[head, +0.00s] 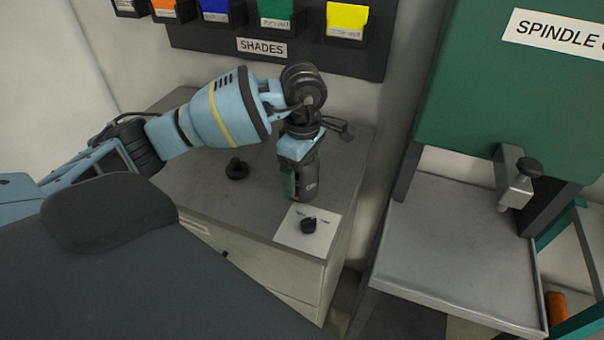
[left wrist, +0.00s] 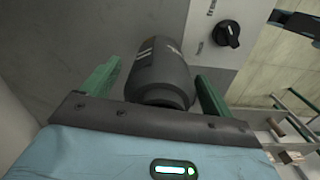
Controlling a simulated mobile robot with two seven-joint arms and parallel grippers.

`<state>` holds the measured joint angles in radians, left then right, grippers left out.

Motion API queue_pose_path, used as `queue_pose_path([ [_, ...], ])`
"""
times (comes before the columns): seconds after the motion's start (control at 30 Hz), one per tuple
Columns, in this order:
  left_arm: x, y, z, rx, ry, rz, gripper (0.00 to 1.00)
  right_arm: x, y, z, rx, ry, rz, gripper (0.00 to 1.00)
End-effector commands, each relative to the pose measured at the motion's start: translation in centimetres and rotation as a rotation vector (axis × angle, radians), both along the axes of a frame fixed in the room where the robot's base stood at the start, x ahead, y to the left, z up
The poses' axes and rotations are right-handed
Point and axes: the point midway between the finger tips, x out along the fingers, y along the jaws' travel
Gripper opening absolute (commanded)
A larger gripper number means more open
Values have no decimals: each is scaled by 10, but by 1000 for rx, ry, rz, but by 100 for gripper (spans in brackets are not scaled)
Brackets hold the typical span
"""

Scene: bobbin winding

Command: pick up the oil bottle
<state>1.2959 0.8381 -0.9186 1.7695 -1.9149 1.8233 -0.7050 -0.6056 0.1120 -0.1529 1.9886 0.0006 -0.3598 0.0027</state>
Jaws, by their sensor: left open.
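The oil bottle (head: 311,186) is a dark grey cylinder with small pale markings, standing upright on the grey cabinet top. In the left wrist view the bottle (left wrist: 160,66) lies between the two green fingers. My left gripper (head: 300,170) reaches down over the bottle from above. The left wrist view shows my left gripper (left wrist: 157,75) open, with a finger on each side of the bottle. My right gripper is not in view.
A black dial (head: 309,225) on a white plate sits in front of the bottle. A small black round part (head: 237,169) lies left on the cabinet top (head: 200,190). Shade bins (head: 277,20) hang behind. A green spindle machine (head: 500,90) with a grey tray (head: 460,260) stands right.

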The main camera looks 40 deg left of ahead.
Motion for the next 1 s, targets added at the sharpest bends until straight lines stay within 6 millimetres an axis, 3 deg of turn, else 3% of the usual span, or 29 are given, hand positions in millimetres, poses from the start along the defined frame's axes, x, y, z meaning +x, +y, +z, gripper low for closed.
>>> queue_pose_path([
  [0.03, 0, 0, 0, 0, 0, 0, 85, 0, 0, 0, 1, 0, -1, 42],
  [0.47, 0, 0, 1, -1, -1, -1, 31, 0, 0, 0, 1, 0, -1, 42],
  [0.77, 0, 0, 3, -1, -1, -1, 31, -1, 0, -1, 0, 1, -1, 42],
  [1.0, 1, 0, 23, -1, -2, -1, 31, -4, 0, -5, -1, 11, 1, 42],
])
